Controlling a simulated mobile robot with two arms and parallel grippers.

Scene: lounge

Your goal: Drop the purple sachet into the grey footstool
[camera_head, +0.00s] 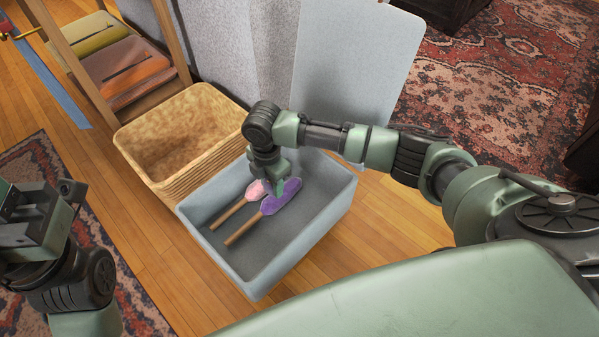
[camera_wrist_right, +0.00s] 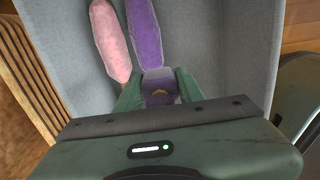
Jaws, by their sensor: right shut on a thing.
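The grey footstool (camera_head: 315,235) is an open, hollow grey-blue box on the floor; its inner wall also fills much of the right wrist view (camera_wrist_right: 238,60). My right gripper (camera_head: 277,184) reaches down into its opening, near the back. In the right wrist view it is shut on the purple sachet (camera_wrist_right: 160,92), a small purple piece with a yellow mark. The sachet cannot be made out clearly in the head view. My left gripper (camera_head: 32,215) is at the left edge, far from the footstool; its fingers are not clear.
A purple duster (camera_head: 282,196) and a pink duster (camera_head: 258,189) with wooden handles lie in the footstool. A woven basket (camera_head: 150,150) stands against its left side. A pale grey panel (camera_head: 345,70) rises behind it. Wooden floor (camera_head: 380,240) is clear to the right.

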